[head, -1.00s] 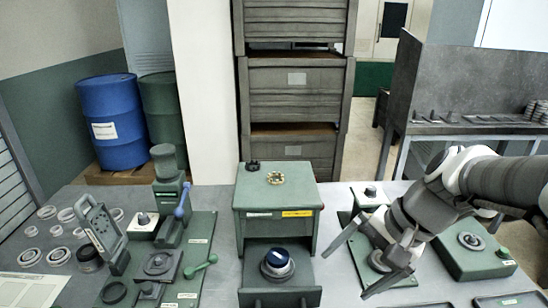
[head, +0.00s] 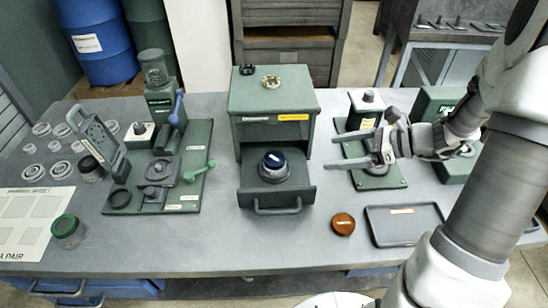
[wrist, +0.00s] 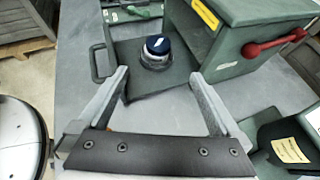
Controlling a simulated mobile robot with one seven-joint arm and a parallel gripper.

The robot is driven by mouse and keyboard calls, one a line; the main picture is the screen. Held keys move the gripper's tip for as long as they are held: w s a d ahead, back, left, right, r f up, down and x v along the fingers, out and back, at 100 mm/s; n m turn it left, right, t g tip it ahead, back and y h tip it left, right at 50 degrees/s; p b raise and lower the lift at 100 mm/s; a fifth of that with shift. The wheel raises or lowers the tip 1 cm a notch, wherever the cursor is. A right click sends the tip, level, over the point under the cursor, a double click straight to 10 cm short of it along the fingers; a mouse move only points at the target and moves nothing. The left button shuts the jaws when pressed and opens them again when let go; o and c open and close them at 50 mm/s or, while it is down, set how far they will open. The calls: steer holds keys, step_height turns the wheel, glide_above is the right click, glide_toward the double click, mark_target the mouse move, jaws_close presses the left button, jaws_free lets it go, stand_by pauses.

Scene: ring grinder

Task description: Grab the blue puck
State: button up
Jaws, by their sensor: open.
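The blue puck (head: 274,160) sits on a round grey holder (head: 273,172) in the pulled-out drawer (head: 246,191) of the green box, with a white mark on its top. In the wrist view the puck (wrist: 158,44) is ahead of the fingers, near the middle. My gripper (head: 338,151) is open and empty, to the right of the puck, with its fingers pointing left toward it. It is apart from the puck. In the wrist view the two fingers (wrist: 157,80) spread on either side below the puck.
The green box (head: 272,110) stands behind the drawer. A green fixture board (head: 196,150) with a blue lever is at left. An amber puck (head: 343,224) and a dark tray (head: 405,237) lie at front right. The table in front of the drawer is clear.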

glide_toward(277, 159)
steer(key=x, duration=0.3)
steer(key=shift+w+d+f, duration=0.1)
steer(key=shift+d+f, duration=0.05)
steer(key=shift+d, duration=0.05)
steer(key=x, duration=0.5)
steer(key=shift+a+b, duration=0.2)
steer(key=shift+b, duration=0.2)
steer(key=c, duration=1.6)
